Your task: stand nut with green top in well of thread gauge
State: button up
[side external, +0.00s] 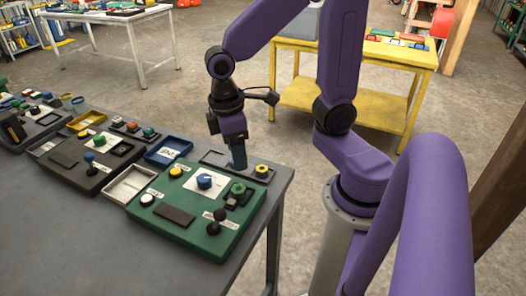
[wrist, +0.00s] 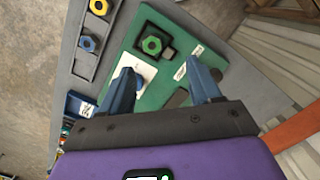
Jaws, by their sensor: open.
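The nut with the green top (side external: 238,188) is at a dark square fitting on the right part of the green board; the fitting also shows in the wrist view (wrist: 167,54). In the wrist view the nut (wrist: 152,45) shows a green hexagonal top with a dark hole, beyond my fingertips. I cannot tell how deep it sits, and I cannot pick out the gauge's well for certain. My gripper (wrist: 160,66) is open and empty, its fingers apart above the green board (wrist: 150,93). In the side view my gripper (side external: 238,160) points down near the board's back edge.
A grey tray (side external: 214,157) behind the board holds a yellow nut (side external: 263,171) and a blue nut (wrist: 88,43). The board carries a blue knob (side external: 204,181) and black knobs (side external: 219,214). A blue bin (side external: 168,152) stands to the left. The table's right edge is close by.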

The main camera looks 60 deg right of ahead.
jog(key=s+r+n+t+y, duration=0.1)
jog(key=s+n, duration=0.3)
jog(key=s, duration=0.7)
jog(key=shift+d, duration=0.35)
